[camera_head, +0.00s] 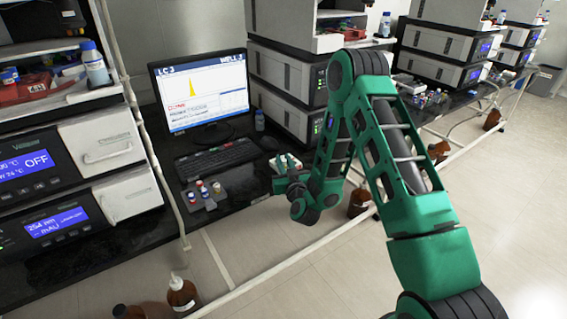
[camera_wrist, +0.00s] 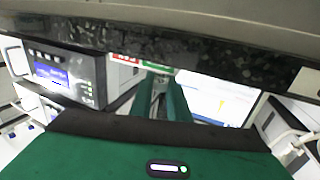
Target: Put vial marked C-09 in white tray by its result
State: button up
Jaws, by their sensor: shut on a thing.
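My gripper (camera_head: 288,186) is over the black bench's front edge, right of the small grey rack and near the white tray (camera_head: 283,160). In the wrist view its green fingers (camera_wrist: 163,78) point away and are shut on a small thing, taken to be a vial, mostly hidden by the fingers. No label on it can be read. A strip with red and green parts (camera_wrist: 140,63) shows beyond the fingertips. The monitor (camera_head: 203,94) shows a yellow peak, "LC 3" and "WELL 3"; its red line is too small to read surely.
Several capped vials (camera_head: 203,192) stand in the grey rack (camera_head: 208,204). A keyboard (camera_head: 217,157) and mouse (camera_head: 268,142) lie behind. Instrument stacks (camera_head: 288,72) flank the monitor. Brown bottles (camera_head: 182,294) stand below the bench. A white rail (camera_head: 290,247) runs along the front.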

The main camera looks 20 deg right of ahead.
jog(key=o, duration=0.9)
jog(key=s, duration=1.1)
jog(key=d+r+n+g+y, duration=0.2)
jog(key=d+r+g, duration=0.2)
jog(key=d+g, duration=0.15)
jog(key=s+d+r+m+g+h, duration=0.1)
jog(key=s+d+r+g, duration=0.15)
jog(key=s+d, duration=0.3)
jog(key=s+d+r+m+g+h, duration=0.1)
jog(key=s+d+r+g+h, duration=0.2)
jog(key=s, duration=0.4)
jog(key=s+d+r+m+g+y, duration=0.1)
jog(key=s+r+m+g, duration=0.1)
jog(key=s, duration=0.6)
jog(key=s+d+r+m+g+y, duration=0.1)
jog(key=s+r+m+g, duration=0.1)
jog(key=s, duration=0.7)
jog(key=s+d+r+m+g, duration=0.1)
jog(key=s+r+m+g, duration=0.1)
jog(key=s, duration=0.7)
jog(key=shift+s+d+r+g+y, duration=0.2)
jog(key=shift+d+r+g+y, duration=0.1)
jog(key=shift+r+g+y, duration=0.15)
